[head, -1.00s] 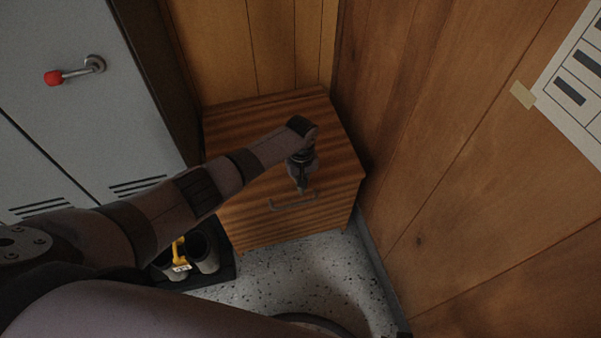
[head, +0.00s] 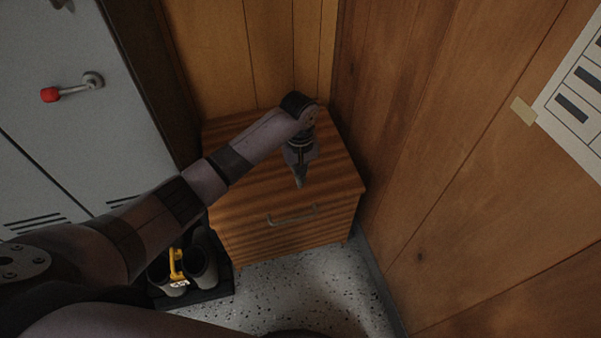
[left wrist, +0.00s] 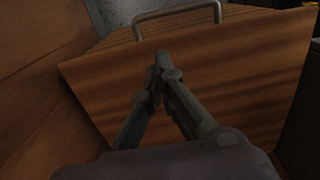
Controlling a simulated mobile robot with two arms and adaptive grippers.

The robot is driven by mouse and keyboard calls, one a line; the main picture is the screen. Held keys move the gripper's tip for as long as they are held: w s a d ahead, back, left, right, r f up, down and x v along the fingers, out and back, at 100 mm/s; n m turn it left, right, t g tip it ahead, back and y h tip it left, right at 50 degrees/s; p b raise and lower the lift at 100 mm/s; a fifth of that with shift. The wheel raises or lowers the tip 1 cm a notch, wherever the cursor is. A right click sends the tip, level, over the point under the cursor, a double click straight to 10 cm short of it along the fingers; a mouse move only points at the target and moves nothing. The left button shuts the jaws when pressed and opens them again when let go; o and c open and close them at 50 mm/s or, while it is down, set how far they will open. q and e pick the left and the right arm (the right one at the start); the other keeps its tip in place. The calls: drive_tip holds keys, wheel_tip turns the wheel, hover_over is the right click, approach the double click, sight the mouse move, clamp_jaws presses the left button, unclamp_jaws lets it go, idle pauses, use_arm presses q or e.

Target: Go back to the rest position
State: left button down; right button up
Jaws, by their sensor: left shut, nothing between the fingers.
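My left gripper (head: 300,181) points down above the wooden cabinet (head: 240,182), near the front of its top. Its fingers are shut with nothing between them. It also shows in the left wrist view (left wrist: 163,60), with the fingertips together. The cabinet's drawer front has a metal bar handle (head: 293,215), apart from the fingers. The handle also shows in the left wrist view (left wrist: 176,13), beyond the fingertips. The drawer looks closed. My right gripper is not in view.
A grey locker (head: 75,110) with a red-tipped handle (head: 50,95) stands at left. Dark boots (head: 203,262) with a yellow item (head: 177,264) stand on a black tray (head: 222,285). Wood-panelled walls close in behind and at right. Speckled floor (head: 310,285) is open in front.

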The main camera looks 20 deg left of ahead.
use_arm(q)
drive_tip(key=shift+r, duration=0.45)
